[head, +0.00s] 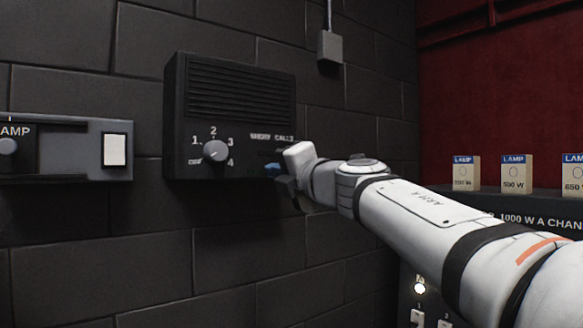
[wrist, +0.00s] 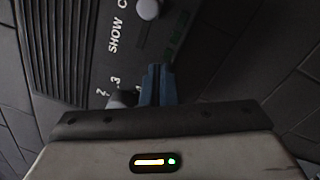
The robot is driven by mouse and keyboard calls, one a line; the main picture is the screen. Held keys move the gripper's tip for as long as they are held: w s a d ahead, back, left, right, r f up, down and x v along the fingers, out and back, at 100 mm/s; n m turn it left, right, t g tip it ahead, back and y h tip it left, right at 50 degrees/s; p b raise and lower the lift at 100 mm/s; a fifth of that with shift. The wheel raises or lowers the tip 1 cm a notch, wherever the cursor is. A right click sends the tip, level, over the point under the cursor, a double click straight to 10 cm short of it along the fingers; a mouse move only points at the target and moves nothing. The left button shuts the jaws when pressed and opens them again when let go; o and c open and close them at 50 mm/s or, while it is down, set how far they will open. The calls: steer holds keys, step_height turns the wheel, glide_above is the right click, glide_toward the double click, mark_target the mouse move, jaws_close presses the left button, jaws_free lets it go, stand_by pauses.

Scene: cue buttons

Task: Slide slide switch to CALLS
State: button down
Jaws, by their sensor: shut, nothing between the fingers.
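The black wall panel (head: 228,95) carries the printed words SHOW and CALLS (head: 271,137) at its lower right. In the wrist view a grey rounded knob (wrist: 148,8), which looks like the slide switch, is cut by the top edge, beside the first letter of CALLS and beyond SHOW (wrist: 117,38). In the head view my gripper hides the switch area. My gripper (head: 272,167) is at the panel's lower right, with blue fingertips shut and empty. In the wrist view the shut fingers (wrist: 157,82) lie short of the knob, apart from it; their distance from the panel face is unclear.
A numbered rotary knob (head: 215,150) is on the panel left of my gripper; it is partly hidden in the wrist view (wrist: 122,98). A grey lamp switch box (head: 85,148) is farther left. Lamp boxes (head: 516,174) stand on a ledge at right.

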steer(key=r+b+v, duration=0.1)
steer(key=b+v, duration=0.1)
steer(key=v, duration=0.7)
steer(key=shift+d+f, duration=0.2)
steer(key=shift+f, duration=0.25)
steer(key=shift+s+d, duration=0.1)
steer(key=w+d+f+m+t+h+b, duration=0.2)
steer(key=w+d+f+m+t+h, duration=0.1)
steer(key=d+f+m+h, duration=1.05)
steer(key=s+d+f+m+g+h+b, duration=0.1)
steer(key=s+d+f+m+g, duration=0.15)
steer(key=f+m, duration=0.5)
steer(key=s+d+f+m+g+b, duration=0.1)
steer(key=s+f+m+g, duration=0.25)
steer(key=f, duration=0.75)
steer(key=s+a+f+m+g+y, duration=0.1)
steer(key=s+f+m+g, duration=0.2)
steer(key=s+f, duration=0.4)
steer(key=s+a+f+m+g+y, duration=0.1)
steer(key=s+f+g, duration=0.4)
steer(key=f, duration=0.8)
steer(key=s+a+m+b, duration=0.1)
steer(key=s+m, duration=0.1)
steer(key=s, duration=0.1)
steer(key=shift+s+f+g, duration=0.15)
steer(key=shift+f+g, duration=0.1)
steer(key=shift+g, duration=0.05)
